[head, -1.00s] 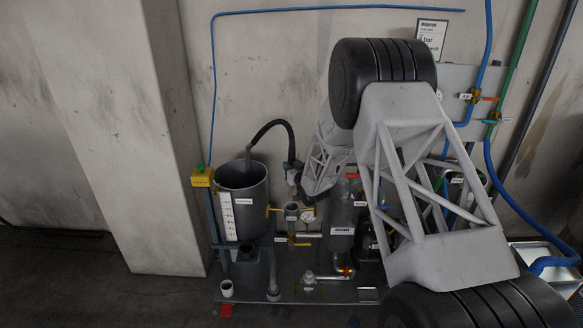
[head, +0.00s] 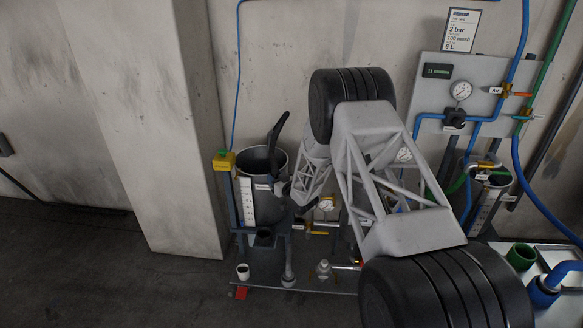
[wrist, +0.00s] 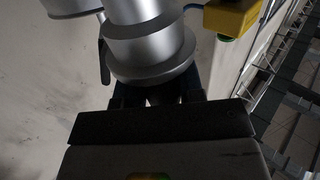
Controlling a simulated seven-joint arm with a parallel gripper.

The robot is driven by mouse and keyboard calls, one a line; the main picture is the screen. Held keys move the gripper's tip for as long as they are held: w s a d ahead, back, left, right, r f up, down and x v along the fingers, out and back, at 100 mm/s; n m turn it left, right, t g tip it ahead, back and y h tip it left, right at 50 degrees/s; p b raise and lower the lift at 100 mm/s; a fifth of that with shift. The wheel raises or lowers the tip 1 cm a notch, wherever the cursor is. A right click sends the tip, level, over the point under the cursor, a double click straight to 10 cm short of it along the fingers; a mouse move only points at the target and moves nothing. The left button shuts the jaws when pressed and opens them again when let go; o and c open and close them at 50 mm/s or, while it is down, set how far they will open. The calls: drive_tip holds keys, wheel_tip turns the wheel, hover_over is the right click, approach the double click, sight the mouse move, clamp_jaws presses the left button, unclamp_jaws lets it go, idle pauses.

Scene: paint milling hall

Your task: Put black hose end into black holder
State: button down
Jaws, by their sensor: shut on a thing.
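The black hose (head: 277,135) rises out of the open grey tank in the head view and leans to the right. My gripper (head: 283,188) is at the tank's right side, partly hidden by my arm. In the wrist view my gripper (wrist: 160,97) is shut on the black hose end (wrist: 162,96), a dark piece between the fingers. A silver flanged cylinder (wrist: 150,50) fills the space just beyond the fingers. A black cup (head: 264,237), which looks like the black holder, stands below the tank's front, lower left of my gripper.
The grey tank (head: 250,160) has a yellow box (head: 223,161) at its left rim; a yellow box (wrist: 232,18) also shows in the wrist view. A white cup (head: 243,271) stands low at left. Floor at left is clear.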

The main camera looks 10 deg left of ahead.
drive_tip(key=s+a+f+g, duration=0.1)
drive_tip(key=a+f, duration=0.2)
drive_tip(key=f, duration=0.4)
drive_tip(key=s+a+f+n+g+y, duration=0.1)
drive_tip(key=a+f, duration=0.2)
drive_tip(key=f, duration=0.5)
drive_tip(key=shift+s+n+y, duration=0.15)
drive_tip(key=shift+n+y, duration=0.15)
drive_tip(key=shift+f, duration=0.1)
drive_tip(key=shift+f, duration=0.25)
drive_tip(key=shift+f, duration=1.9)
drive_tip(key=shift+f, duration=2.75)
idle(1.2)
